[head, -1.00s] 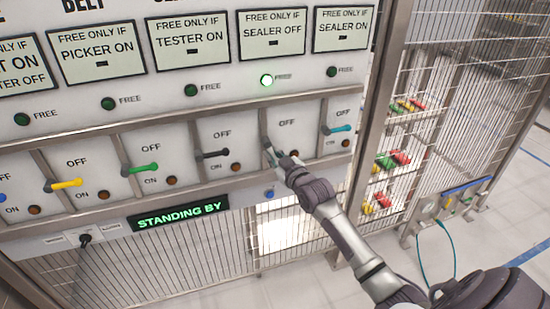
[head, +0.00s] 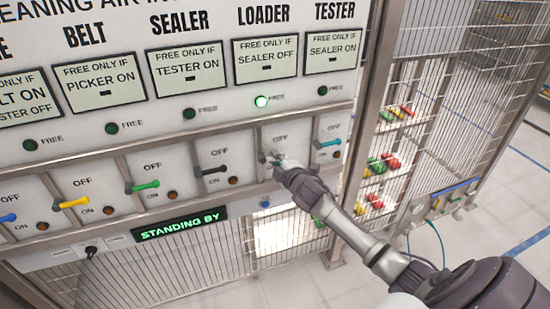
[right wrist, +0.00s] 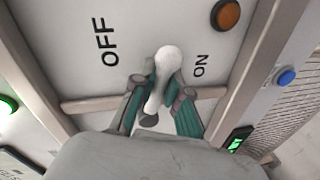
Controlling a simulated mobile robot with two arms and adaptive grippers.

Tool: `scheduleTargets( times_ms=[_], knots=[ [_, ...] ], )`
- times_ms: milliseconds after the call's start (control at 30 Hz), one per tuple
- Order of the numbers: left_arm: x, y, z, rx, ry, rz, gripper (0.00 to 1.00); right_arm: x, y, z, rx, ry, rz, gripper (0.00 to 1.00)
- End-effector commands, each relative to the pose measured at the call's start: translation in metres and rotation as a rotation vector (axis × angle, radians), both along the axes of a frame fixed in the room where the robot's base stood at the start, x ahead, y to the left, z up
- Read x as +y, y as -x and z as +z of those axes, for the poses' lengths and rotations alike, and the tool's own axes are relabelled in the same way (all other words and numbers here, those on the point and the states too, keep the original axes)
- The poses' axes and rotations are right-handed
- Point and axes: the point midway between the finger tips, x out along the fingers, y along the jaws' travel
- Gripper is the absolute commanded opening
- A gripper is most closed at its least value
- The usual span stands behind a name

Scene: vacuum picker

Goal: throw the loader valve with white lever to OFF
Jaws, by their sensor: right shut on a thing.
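The loader valve's white lever (right wrist: 169,60) shows in the right wrist view, pointing away from its dark pivot (right wrist: 149,119), between the OFF print on the left and the ON print on the right. It leans slightly to the ON side. My right gripper (right wrist: 163,78) is shut on the lever, with a finger on each side. In the head view my right gripper (head: 272,159) is at the loader panel, below the LOADER sign (head: 264,44), and hides most of the lever. My left gripper is not in view.
Neighbouring levers are black (head: 212,170) on the left and cyan (head: 328,143) on the right, with metal dividers between. The loader's green FREE lamp (head: 261,101) is lit. A display (head: 182,223) reads STANDING BY. Wire mesh fencing (head: 440,120) stands at the right.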

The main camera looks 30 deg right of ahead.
Motion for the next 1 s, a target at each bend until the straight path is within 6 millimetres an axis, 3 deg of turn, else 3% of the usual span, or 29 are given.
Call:
scheduleTargets(
  times_ms=[400,1000],
  knots=[
    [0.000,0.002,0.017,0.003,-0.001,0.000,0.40,-0.002,0.000,0.012,0.055,0.230,0.000,0.00],
    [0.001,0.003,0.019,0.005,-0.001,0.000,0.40,-0.002,0.000,0.013,0.068,0.281,0.000,0.00]
  ],
)
